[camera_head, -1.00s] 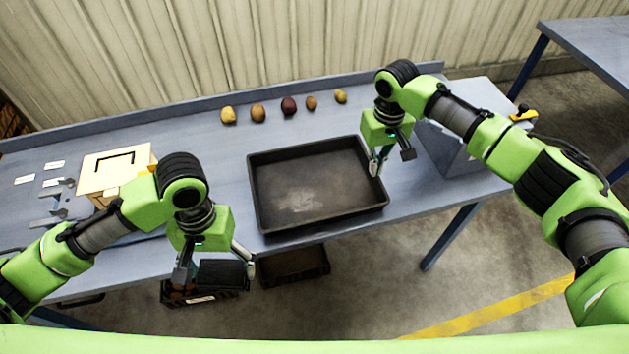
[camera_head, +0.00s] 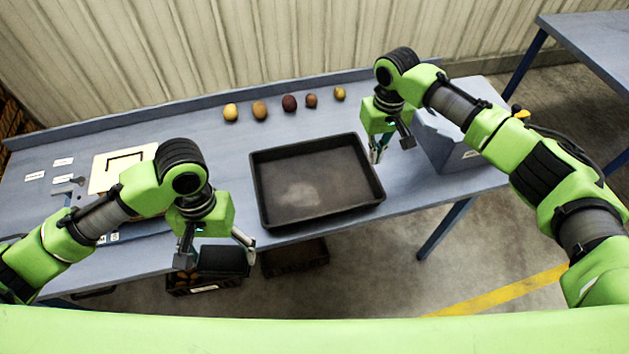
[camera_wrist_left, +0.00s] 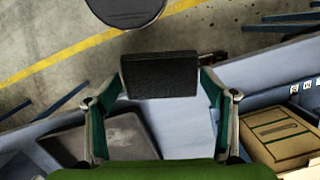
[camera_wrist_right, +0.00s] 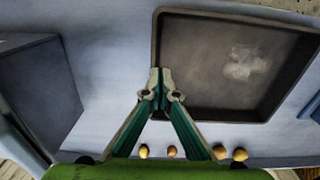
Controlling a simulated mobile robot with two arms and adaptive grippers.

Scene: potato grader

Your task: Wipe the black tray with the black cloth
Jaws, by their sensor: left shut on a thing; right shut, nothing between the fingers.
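The black tray (camera_head: 335,172) lies on the table, empty, with a pale smudge (camera_head: 300,193) on its floor. It also shows in the right wrist view (camera_wrist_right: 200,85), and partly in the left wrist view (camera_wrist_left: 125,130). My left gripper (camera_head: 217,258) is in front of the table's near edge, left of the tray. It is shut on the black cloth (camera_wrist_left: 160,75), a thick dark slab between its fingers; the cloth also shows in the head view (camera_head: 224,260). My right gripper (camera_head: 377,155) is shut and empty, by the tray's right rim; its fingertips meet in the right wrist view (camera_wrist_right: 160,75).
Several potatoes (camera_head: 289,102) lie in a row behind the tray. A grey bin (camera_head: 450,145) stands at the right, and a pale wooden box (camera_head: 120,165) at the left. Black crates (camera_head: 295,258) sit below the near edge. The table between potatoes and tray is clear.

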